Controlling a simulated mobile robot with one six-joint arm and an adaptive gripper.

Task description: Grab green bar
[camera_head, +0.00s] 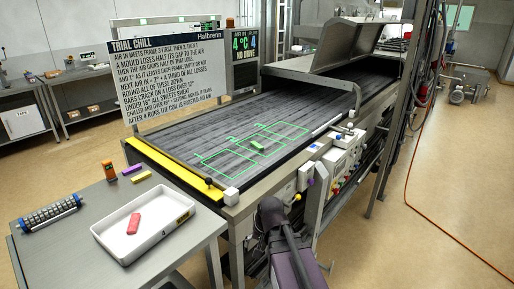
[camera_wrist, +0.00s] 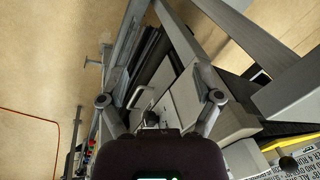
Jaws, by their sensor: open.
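The green bar (camera_head: 257,145) lies on the dark belt (camera_head: 190,130), inside a grid of bright green outlines. My gripper (camera_wrist: 160,98) shows in the wrist view with its two fingers wide apart and nothing held between them. Past the fingers are grey boxes and metal frame parts of the machine's side. The green bar is not in the wrist view. In the head view, my dark arm stands at the belt's near side, apart from the bar; I cannot make out the fingertips there.
A sign board (camera_head: 168,62) stands behind the belt. A metal hood (camera_head: 345,45) covers its far end. Control boxes line its near side.

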